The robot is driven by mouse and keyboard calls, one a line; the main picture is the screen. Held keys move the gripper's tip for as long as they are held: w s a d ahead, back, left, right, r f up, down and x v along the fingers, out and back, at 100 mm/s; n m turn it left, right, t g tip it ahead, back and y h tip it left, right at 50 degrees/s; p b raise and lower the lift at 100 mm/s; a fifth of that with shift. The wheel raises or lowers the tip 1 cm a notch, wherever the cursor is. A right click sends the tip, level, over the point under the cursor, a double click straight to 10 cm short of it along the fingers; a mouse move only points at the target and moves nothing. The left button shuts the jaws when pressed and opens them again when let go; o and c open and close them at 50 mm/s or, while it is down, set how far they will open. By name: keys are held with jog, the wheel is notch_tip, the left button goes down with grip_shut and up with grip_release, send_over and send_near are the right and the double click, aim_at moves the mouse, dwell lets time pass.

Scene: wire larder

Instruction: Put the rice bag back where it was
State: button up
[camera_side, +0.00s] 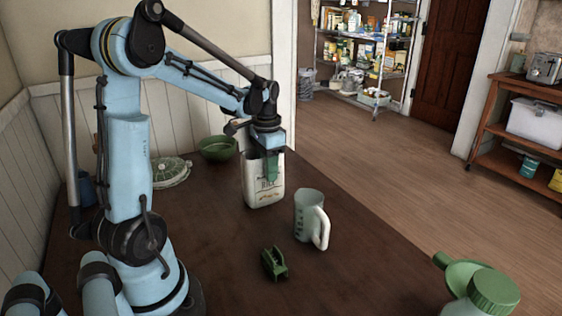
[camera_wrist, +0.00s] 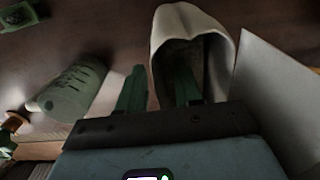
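The rice bag (camera_side: 262,192) is white with a printed label and appears to stand upright on the dark table. My gripper (camera_side: 270,165) is at its top, pointing down, with a green finger in front of the label side. In the wrist view the bag's open mouth (camera_wrist: 193,22) shows. There my gripper (camera_wrist: 160,72) has its two green fingers apart: one is at the dark opening, the other outside the bag's edge. I see a gap between them, and no clear grip. The bag's lower part is hidden in the wrist view.
A measuring jug (camera_side: 308,218) stands right of the bag, with a green clip (camera_side: 274,263) nearer the camera. A green bowl (camera_side: 217,149) and a pale lidded dish (camera_side: 172,172) are behind. A green-lidded jar (camera_side: 492,292) is front right. Wire shelves (camera_side: 366,60) stand beyond the doorway.

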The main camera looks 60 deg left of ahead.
notch_tip(320, 180, up, 11)
jog(key=shift+f, duration=0.1)
jog(key=s+d+f+t, duration=0.1)
jog(key=d+f+t, duration=0.2)
jog(key=d, duration=0.7)
jog(key=s+d+f+t, duration=0.2)
jog(key=d+f+t, duration=0.1)
jog(key=d, duration=0.7)
jog(key=shift+t, duration=0.6)
jog(key=shift+s, duration=0.1)
